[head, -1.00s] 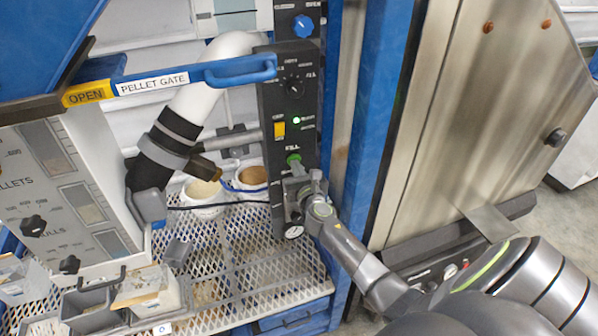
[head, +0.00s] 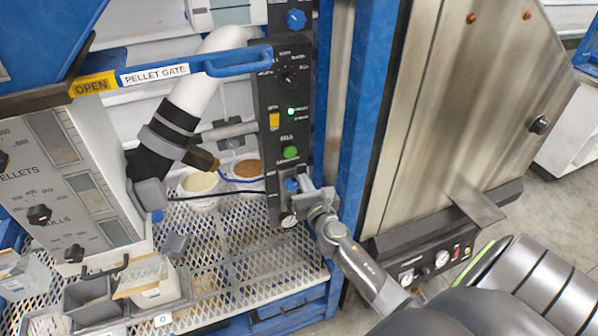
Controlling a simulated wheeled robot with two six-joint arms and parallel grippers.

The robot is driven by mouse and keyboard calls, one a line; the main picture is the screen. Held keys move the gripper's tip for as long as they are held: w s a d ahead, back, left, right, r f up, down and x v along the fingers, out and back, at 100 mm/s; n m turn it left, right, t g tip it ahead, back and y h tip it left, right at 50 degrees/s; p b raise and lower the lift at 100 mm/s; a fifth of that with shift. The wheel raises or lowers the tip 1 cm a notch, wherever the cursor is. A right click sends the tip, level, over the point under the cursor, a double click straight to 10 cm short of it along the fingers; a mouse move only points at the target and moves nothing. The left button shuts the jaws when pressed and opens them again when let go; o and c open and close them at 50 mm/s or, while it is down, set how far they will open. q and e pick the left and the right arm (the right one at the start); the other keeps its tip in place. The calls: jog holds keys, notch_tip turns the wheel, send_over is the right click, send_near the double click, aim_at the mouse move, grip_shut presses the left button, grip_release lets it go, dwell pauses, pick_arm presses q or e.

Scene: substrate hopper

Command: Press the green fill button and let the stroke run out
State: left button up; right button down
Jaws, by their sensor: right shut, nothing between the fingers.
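My right gripper (head: 290,186) is shut and empty, in front of the panel's lower part just below the green button. A gap shows between the gripper and the button. A blue knob behind the gripper is partly covered by it. A small green lamp (head: 291,111) is lit above the button. My left gripper is not in view.
A yellow switch (head: 274,120) and a black dial (head: 289,78) sit higher on the panel. A gauge (head: 288,220) is at its foot. Two tubs (head: 201,187) stand on the mesh shelf (head: 235,262). The blue pellet gate handle (head: 238,62) juts out left of the panel.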

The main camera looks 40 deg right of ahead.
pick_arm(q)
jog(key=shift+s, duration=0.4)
pick_arm(e)
jog(key=v, duration=0.3)
jog(key=shift+s+a+r, duration=0.1)
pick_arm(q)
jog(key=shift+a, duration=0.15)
